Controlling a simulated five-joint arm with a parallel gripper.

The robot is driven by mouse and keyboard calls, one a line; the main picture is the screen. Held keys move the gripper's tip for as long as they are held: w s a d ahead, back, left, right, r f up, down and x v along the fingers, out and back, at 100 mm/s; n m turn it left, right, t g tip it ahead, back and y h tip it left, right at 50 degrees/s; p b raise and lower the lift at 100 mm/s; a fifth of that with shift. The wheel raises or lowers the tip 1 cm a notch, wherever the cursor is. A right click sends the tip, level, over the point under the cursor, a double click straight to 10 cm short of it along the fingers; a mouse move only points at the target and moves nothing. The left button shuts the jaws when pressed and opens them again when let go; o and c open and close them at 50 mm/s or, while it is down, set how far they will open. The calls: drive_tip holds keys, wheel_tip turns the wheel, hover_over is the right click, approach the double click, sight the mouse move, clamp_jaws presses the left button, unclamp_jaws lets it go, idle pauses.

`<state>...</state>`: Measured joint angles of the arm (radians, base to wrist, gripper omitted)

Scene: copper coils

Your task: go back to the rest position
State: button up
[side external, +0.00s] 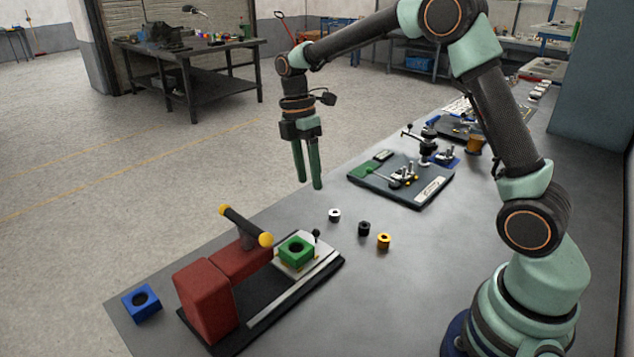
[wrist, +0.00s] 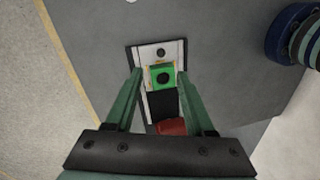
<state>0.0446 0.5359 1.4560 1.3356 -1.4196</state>
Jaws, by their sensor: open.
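My gripper (side external: 309,187) hangs in the air above the bench, fingers pointing down, open with nothing between the fingers. In the wrist view my gripper (wrist: 160,85) shows two green fingers apart, with the fixture seen below between them. A green block (side external: 296,251) with a round hole sits on the pale plate of the red fixture (side external: 207,295); it also shows in the wrist view (wrist: 163,69). A gap separates my gripper from the block.
A blue block (side external: 141,301) lies left of the fixture. A dark board with a small clamp (side external: 402,180) lies farther back. The bench front right of the fixture is clear.

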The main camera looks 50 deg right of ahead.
drive_tip(key=shift+r, duration=0.3)
drive_tip(key=s+a+r+m+t, duration=0.1)
drive_tip(key=s+r+m+t, duration=0.3)
drive_tip(key=s+m, duration=0.3)
drive_tip(key=s+a+r+m+t, duration=0.1)
drive_tip(key=s+r+m+t, duration=0.2)
drive_tip(key=s+m, duration=0.5)
drive_tip(key=shift+s+r+m+t, duration=0.15)
drive_tip(key=shift+r+m+t, duration=0.25)
drive_tip(key=shift+r, duration=0.2)
